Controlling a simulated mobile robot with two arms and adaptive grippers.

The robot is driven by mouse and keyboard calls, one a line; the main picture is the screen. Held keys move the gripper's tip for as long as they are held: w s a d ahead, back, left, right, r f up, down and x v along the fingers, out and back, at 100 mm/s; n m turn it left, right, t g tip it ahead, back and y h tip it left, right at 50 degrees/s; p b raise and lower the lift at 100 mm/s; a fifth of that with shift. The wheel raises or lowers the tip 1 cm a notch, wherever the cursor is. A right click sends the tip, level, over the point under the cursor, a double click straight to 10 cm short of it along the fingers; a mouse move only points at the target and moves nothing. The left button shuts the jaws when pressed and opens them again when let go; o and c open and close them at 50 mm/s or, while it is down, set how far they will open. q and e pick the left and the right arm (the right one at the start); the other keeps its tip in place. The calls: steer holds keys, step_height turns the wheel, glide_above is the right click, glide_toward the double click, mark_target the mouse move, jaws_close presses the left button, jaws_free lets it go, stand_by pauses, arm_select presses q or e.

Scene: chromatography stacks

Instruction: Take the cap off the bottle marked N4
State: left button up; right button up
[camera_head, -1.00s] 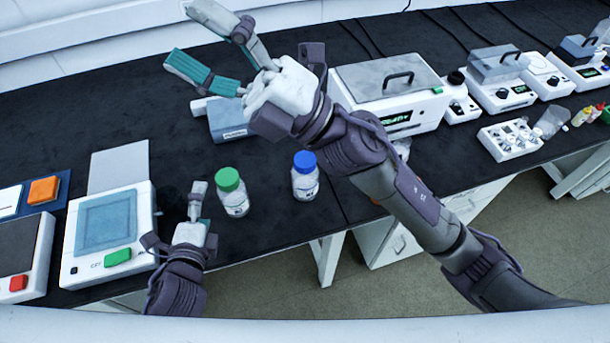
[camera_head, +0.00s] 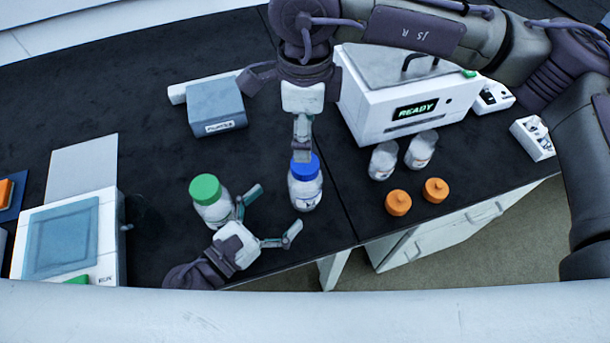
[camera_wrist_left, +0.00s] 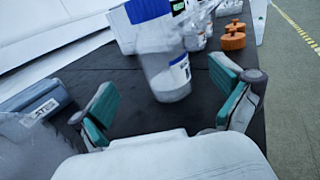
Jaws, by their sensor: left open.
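A clear bottle with a blue cap (camera_head: 305,168) stands upright near the bench's front edge. A clear bottle with a green cap (camera_head: 206,188) stands to its left. I cannot read N4 on either label. My left gripper (camera_head: 272,214) is open and empty, between the two bottles and low. In the left wrist view the blue-capped bottle (camera_wrist_left: 166,78) stands ahead, beyond the spread fingers and apart from them. My right gripper (camera_head: 302,155) points down at the blue cap, its tip in front of or touching it. Its fingers show edge-on, so their opening is hidden.
Two uncapped bottles (camera_head: 383,161) stand right of the blue-capped one, with two orange caps (camera_head: 398,202) in front. A white READY device (camera_head: 385,115) stands behind them. A grey-blue box (camera_head: 215,107) and a white device with a screen (camera_head: 70,240) are at left.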

mark_target(303, 185)
arm_select(q)
steer(key=shift+d, duration=0.25)
arm_select(e)
steer(key=shift+s, duration=0.3)
arm_select(q)
steer(key=shift+x, duration=3.45)
arm_select(e)
steer(key=shift+w, duration=0.1)
arm_select(q)
steer(key=shift+f, duration=0.1)
